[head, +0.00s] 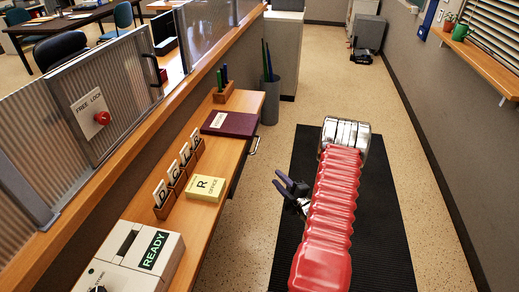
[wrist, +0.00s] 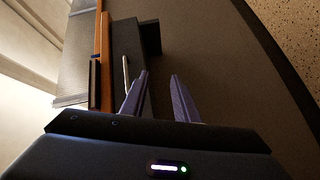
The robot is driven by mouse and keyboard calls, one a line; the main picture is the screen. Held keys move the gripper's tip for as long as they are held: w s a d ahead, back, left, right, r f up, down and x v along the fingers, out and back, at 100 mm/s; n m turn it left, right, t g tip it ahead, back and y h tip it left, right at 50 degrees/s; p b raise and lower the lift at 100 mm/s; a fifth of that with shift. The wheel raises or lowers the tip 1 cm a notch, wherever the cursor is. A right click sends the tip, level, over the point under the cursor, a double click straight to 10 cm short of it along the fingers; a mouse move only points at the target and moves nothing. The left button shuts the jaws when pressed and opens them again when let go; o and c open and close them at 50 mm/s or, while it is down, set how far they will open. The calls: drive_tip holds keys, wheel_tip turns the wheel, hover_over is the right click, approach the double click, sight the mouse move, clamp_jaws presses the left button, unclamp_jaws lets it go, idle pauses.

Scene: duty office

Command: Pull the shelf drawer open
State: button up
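The wooden shelf (head: 224,141) runs along the low partition on the left in the head view. The drawer's dark front (head: 237,174) shows under its edge, seemingly about flush with it. A metal bar handle (head: 254,146) sticks out from that front. My gripper (head: 289,184) is over the mat, to the right of the shelf and nearer than the handle. Its two purple fingers are apart with nothing between them. In the wrist view a thin light bar, apparently the handle (wrist: 126,72), lies beyond and left of the open fingertips (wrist: 160,76), in front of a dark box shape.
On the shelf are a maroon book (head: 230,124), a yellow pad (head: 205,187), a letter rack (head: 177,180), a pen holder (head: 223,92) and a READY box (head: 130,255). A grey bin (head: 270,100) stands past the shelf's end. The aisle floor (head: 318,75) ahead is clear.

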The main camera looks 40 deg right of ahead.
drive_tip(key=r+n+t, duration=0.1)
drive_tip(key=r, duration=0.1)
drive_tip(key=r+n+t, duration=0.1)
drive_tip(key=a+r+n+t, duration=0.1)
drive_tip(key=r, duration=0.1)
drive_tip(key=shift+w+r, duration=0.15)
drive_tip(key=shift+r, duration=0.2)
drive_tip(key=x, duration=1.3)
drive_tip(key=shift+w, duration=0.45)
drive_tip(key=shift+a+f, duration=0.1)
drive_tip(key=shift+a, duration=0.05)
drive_tip(key=shift+c, duration=0.4)
drive_tip(key=shift+y, duration=0.3)
clamp_jaws()
